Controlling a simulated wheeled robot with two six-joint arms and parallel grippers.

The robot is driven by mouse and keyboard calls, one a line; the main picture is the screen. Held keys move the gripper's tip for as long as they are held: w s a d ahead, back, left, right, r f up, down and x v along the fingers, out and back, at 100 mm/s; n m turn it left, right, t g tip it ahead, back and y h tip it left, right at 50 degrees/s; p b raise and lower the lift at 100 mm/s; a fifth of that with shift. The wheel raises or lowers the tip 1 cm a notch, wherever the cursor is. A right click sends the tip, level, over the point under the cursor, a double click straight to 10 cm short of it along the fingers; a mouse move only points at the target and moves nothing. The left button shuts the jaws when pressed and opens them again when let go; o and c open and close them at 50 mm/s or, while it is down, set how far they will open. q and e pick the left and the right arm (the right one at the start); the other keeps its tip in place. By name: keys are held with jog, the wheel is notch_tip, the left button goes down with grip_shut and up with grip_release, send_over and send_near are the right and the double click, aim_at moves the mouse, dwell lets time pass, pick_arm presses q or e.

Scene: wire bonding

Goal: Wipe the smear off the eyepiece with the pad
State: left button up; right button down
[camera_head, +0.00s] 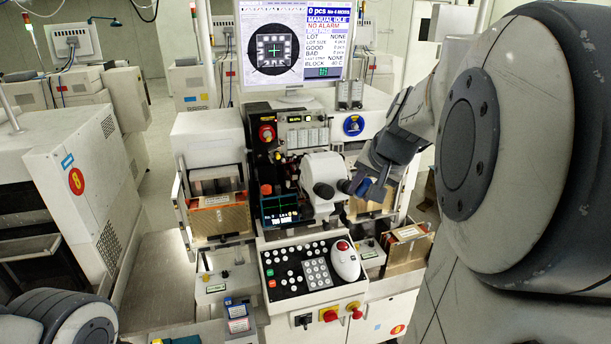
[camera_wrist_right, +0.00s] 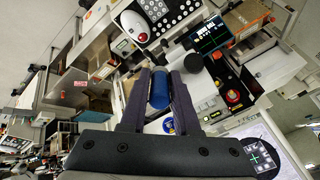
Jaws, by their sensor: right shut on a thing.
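The white microscope head (camera_head: 320,168) stands in the middle of the bonding machine, with two dark eyepieces facing me. The left eyepiece (camera_head: 323,190) shows clear of my gripper. The right eyepiece (camera_head: 344,186) is close beside the pad; I cannot tell whether they touch. My right gripper (camera_head: 370,186) comes in from the right, shut on the blue pad (camera_head: 362,188). In the right wrist view the pad (camera_wrist_right: 160,88) sits between the two fingers, and a dark eyepiece (camera_wrist_right: 193,62) lies just past them. I cannot make out the smear. My left gripper is out of view.
Below the eyepieces is a control panel (camera_head: 288,272) with buttons and a white trackball mouse (camera_head: 345,260). A monitor (camera_head: 294,45) stands behind. Magazines flank the microscope left (camera_head: 218,215) and right (camera_head: 408,246).

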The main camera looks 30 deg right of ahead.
jog(key=shift+s, duration=0.1)
jog(key=shift+s+a+r, duration=0.2)
jog(key=shift+s+r, duration=0.1)
jog(key=shift+s, duration=0.35)
jog(key=shift+s+a+r, duration=0.15)
jog(key=shift+s+r, duration=0.1)
jog(key=shift+s, duration=0.35)
